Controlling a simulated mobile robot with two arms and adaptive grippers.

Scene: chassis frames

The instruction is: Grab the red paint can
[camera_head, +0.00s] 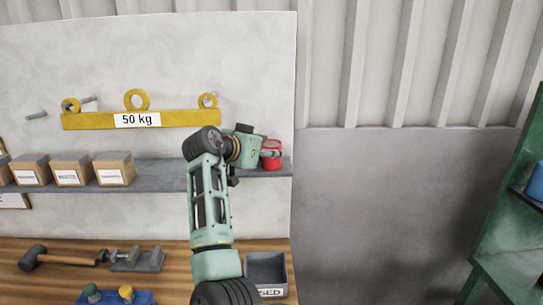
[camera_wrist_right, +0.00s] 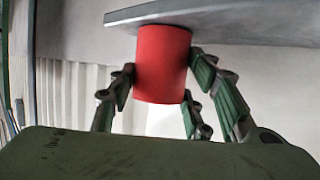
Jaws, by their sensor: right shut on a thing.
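The red paint can (camera_head: 271,160) is at the right end of the grey wall shelf (camera_head: 160,174) in the head view. My right gripper (camera_head: 268,154) reaches it from the left and partly covers it. In the wrist view the red can (camera_wrist_right: 162,65) sits between the fingers of my right gripper (camera_wrist_right: 160,90), which are shut on it. The grey shelf edge (camera_wrist_right: 215,16) shows against one end of the can there. I cannot tell whether the can still touches the shelf. My left gripper is not in view.
Several cardboard boxes (camera_head: 114,169) stand on the shelf to the left. A yellow 50 kg lifting bar (camera_head: 85,121) hangs above. Below, the wooden bench (camera_head: 30,285) holds a hammer (camera_head: 62,259), a vise (camera_head: 138,260) and a grey bin (camera_head: 266,272). A green rack (camera_head: 505,230) stands right.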

